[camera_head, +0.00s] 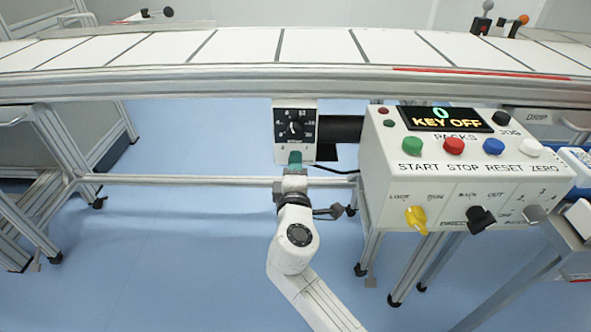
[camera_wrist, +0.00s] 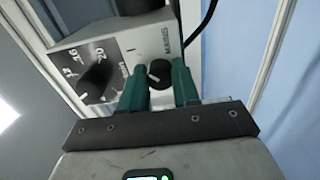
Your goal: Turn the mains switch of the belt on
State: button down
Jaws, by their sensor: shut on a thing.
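The belt's small light-grey control box (camera_head: 281,150) hangs under the conveyor belt, and its face with the word mains is close in the wrist view (camera_wrist: 130,55). Its small black mains switch (camera_wrist: 159,74) has a pale pointer line and sits between the two green fingers of my gripper (camera_wrist: 158,82). My gripper is shut on this switch. In the head view, my gripper (camera_head: 295,159) is at the box's lower edge and hides the switch. A larger black speed dial (camera_wrist: 97,81) with numbers around it is beside the switch; it also shows in the head view (camera_head: 296,127).
A white control console (camera_head: 375,165) stands right of the box, with coloured buttons, a yellow key switch (camera_head: 417,219) and a display (camera_head: 445,119) reading "0 KEY OFF". A frame rail (camera_head: 180,181) crosses behind my arm. Floor at left is clear.

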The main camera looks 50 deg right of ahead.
jog(key=shift+f, duration=0.1)
dwell(0.3)
jog(key=c, duration=0.8)
grip_release()
jog(key=p+v, duration=0.1)
jog(key=v, duration=0.9)
jog(key=shift+s+a+p, duration=0.3)
